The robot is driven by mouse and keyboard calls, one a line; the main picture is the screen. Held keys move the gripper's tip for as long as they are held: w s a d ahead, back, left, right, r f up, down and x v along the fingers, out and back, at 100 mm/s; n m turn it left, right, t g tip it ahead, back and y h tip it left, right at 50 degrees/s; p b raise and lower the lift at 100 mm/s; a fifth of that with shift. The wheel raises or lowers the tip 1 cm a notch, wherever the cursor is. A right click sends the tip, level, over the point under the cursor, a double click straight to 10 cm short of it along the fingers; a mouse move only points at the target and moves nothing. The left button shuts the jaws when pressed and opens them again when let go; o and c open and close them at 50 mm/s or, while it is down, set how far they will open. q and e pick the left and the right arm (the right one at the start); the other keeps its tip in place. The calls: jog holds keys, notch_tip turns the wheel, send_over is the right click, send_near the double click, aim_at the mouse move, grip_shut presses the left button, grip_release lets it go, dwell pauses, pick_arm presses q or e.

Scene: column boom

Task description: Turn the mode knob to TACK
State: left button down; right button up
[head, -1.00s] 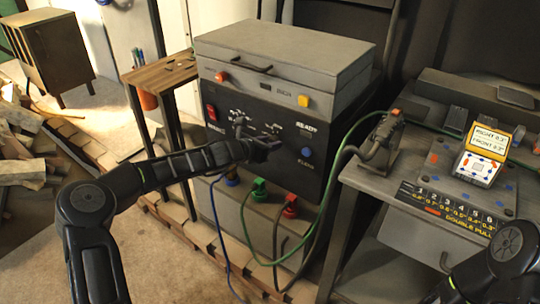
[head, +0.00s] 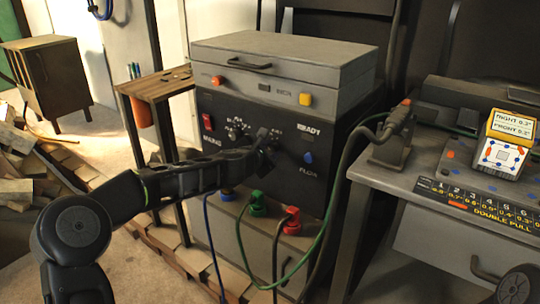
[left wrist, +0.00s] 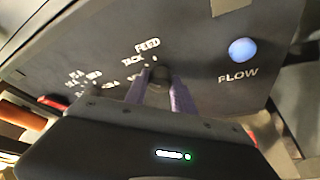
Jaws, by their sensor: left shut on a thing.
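The dark front panel (head: 250,180) of the grey machine carries white markings. My left gripper (head: 266,150) reaches it from the left, just right of the dial markings. In the left wrist view the two fingers (left wrist: 158,92) are shut on a small dark knob (left wrist: 157,73), taken as the mode knob. The words FEED and TACK (left wrist: 133,61) stand just above and left of it. The knob's pointer is hidden, so its setting cannot be told. The gripper covers the knob in the head view.
A blue FLOW knob (head: 308,157) is right of my gripper, and a red switch (head: 207,121) is to the left. Green (head: 257,203), red (head: 291,220) and blue plugs with cables sit below. A bench (head: 440,180) with a torch stand is at the right.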

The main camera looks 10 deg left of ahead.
dwell(0.3)
pick_arm(q)
jog(key=c, duration=1.1)
grip_release()
jog(key=shift+o, duration=0.2)
jog(key=b+v, duration=0.1)
jog(key=v, duration=0.6)
jog(key=shift+s, duration=0.4)
jog(key=shift+r, duration=0.1)
